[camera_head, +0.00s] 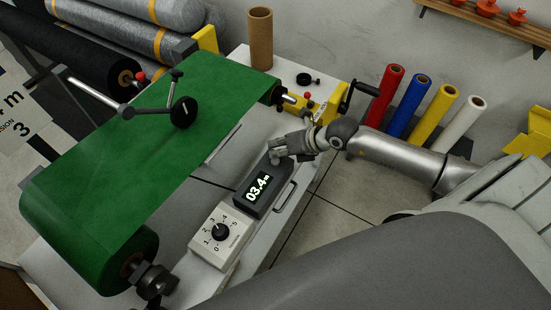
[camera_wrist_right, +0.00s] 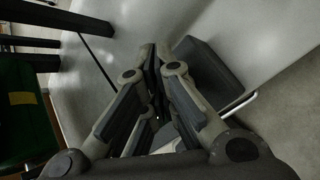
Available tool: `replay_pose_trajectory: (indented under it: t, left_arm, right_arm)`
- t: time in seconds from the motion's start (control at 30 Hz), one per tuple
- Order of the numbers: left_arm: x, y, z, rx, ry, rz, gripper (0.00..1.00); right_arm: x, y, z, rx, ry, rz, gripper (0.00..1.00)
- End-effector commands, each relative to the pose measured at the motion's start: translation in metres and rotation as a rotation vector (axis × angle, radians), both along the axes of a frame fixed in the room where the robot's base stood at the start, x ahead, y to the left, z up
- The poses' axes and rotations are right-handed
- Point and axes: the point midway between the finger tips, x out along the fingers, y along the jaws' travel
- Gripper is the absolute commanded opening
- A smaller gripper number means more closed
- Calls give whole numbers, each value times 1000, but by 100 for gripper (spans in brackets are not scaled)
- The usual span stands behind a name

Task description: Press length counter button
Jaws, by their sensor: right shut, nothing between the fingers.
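The length counter (camera_head: 251,203) is a dark box on the machine's pale bed, with a lit display reading 03.4 m. My right gripper (camera_head: 276,160) is over the counter's far end, its fingers shut with nothing between them. The fingers hide that end of the counter, so I cannot see its button or tell whether they touch it. In the right wrist view the shut fingers (camera_wrist_right: 152,60) point at the dark counter box (camera_wrist_right: 220,68), which is partly behind them. My left gripper is not in view.
A white dial box (camera_head: 208,246) stands in front of the counter. A metal handle (camera_head: 284,197) runs along its right side. Green sheet (camera_head: 100,165) covers the left. A yellow crank unit (camera_head: 322,106) and a brown tube (camera_head: 260,40) stand behind; coloured rolls (camera_head: 386,95) stand beyond my right arm.

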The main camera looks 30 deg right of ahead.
Motion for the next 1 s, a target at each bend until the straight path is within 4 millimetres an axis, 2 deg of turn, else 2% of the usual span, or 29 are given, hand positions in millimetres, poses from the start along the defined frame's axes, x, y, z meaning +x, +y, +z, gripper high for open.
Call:
replay_pose_trajectory:
  t: [1.0]
  left_arm:
    - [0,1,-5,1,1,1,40]
  right_arm:
    - [0,0,-10,0,0,0,0]
